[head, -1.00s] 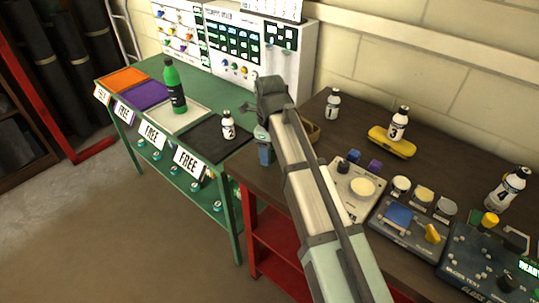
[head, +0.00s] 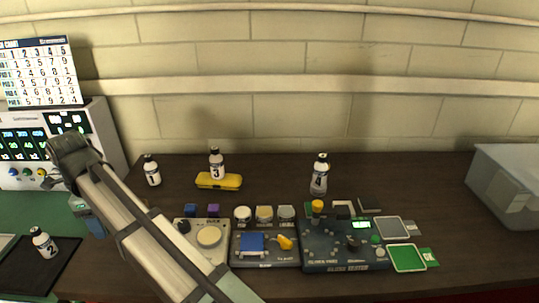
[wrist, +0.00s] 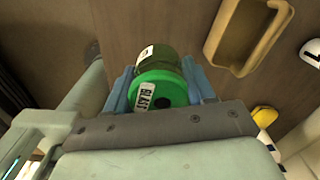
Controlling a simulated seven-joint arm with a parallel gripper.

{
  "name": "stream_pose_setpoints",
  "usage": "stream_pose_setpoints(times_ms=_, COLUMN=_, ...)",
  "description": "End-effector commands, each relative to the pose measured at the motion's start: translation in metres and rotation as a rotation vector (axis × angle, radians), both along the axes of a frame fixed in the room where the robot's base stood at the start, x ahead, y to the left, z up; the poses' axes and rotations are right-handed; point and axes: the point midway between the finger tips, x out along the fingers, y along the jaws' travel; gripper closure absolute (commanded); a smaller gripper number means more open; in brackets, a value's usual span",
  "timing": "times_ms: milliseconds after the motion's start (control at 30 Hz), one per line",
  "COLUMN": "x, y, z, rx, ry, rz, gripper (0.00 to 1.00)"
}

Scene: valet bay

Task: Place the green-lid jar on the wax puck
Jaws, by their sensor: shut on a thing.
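My gripper (wrist: 160,88) is shut on the green-lid jar (wrist: 160,92), which sits between the two blue fingers in the wrist view. The jar has a bright green lid with a white label and a darker green body. Three small round pucks stand in a row behind the middle device: a white one (head: 242,213), a tan one (head: 264,212) and a grey one (head: 286,212). Their labels are too small to read, so I cannot tell which is wax.
Control devices (head: 343,250) fill the front middle. A tan tray (wrist: 243,38) lies near my gripper. A grey bin (head: 508,180) is at right.

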Motion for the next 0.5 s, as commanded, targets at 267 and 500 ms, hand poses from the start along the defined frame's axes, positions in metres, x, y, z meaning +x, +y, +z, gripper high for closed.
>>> stream_pose_setpoints(times_ms=267, x=0.07, y=-0.06, z=0.001, rx=0.001, ry=-0.002, rz=-0.131, gripper=0.76)
stream_pose_setpoints(times_ms=500, x=0.126, y=-0.118, z=0.004, rx=0.004, ry=-0.003, rz=-0.243, gripper=0.76)
